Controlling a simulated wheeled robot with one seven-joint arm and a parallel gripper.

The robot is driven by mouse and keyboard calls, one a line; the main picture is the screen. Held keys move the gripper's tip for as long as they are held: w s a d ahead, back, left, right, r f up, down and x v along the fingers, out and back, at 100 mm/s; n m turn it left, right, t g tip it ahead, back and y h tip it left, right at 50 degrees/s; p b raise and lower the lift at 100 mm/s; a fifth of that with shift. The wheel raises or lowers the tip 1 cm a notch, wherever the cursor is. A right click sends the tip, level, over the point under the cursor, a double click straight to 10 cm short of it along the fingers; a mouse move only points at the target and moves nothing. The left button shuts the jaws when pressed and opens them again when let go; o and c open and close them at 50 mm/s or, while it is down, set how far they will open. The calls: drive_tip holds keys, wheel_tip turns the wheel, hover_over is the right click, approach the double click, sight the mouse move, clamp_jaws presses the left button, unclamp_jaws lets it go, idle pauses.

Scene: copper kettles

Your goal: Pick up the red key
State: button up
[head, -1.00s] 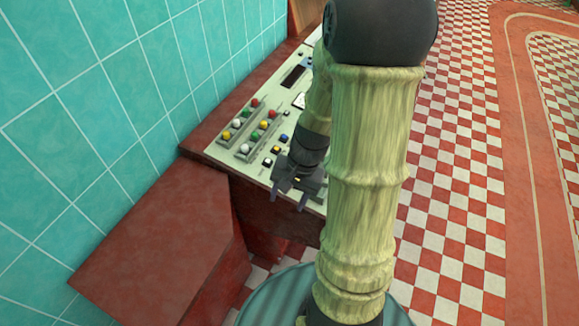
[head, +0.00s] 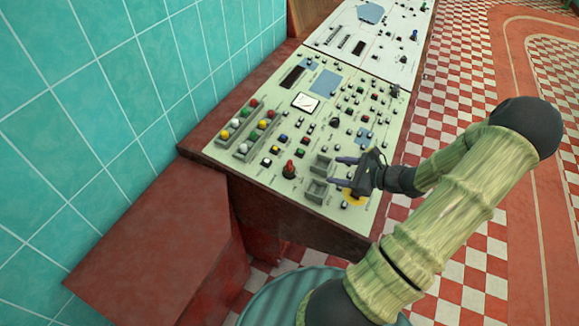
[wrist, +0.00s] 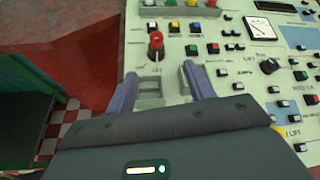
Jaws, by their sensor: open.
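The red key (head: 289,169) stands up from the pale control panel (head: 228,153), near its front edge. In the wrist view the red key (wrist: 156,43) shows beyond the fingertips, roughly in line with the gap between them. My gripper (head: 338,170) is open and empty, low over the panel to the right of the key. Its fingers point left towards the key and do not touch it. In the wrist view my gripper (wrist: 160,71) has its two fingers apart.
Two small grey boxes (head: 317,191) rise from the panel between key and gripper. Coloured knobs (head: 240,148) stand in slotted rows to the left. A black knob (head: 335,122) and many buttons lie further back. A teal tiled wall (head: 120,85) borders the left.

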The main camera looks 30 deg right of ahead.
drive_tip(key=shift+w, duration=0.1)
drive_tip(key=p, duration=0.3)
approach(291, 164)
drive_tip(key=x, duration=0.4)
drive_tip(key=shift+w+d+f, duration=0.1)
drive_tip(key=shift+w, duration=0.25)
drive_tip(key=shift+w+f, duration=0.25)
drive_tip(key=shift+w, duration=0.05)
drive_tip(key=p+x, duration=0.1)
drive_tip(key=x, duration=0.1)
drive_tip(key=a+p+x, duration=0.1)
drive_tip(key=x, duration=0.1)
drive_tip(key=shift+w+a+r, duration=0.1)
drive_tip(key=shift+a, duration=0.05)
drive_tip(key=shift+w+a, duration=0.15)
drive_tip(key=shift+w, duration=0.1)
drive_tip(key=c, duration=1)
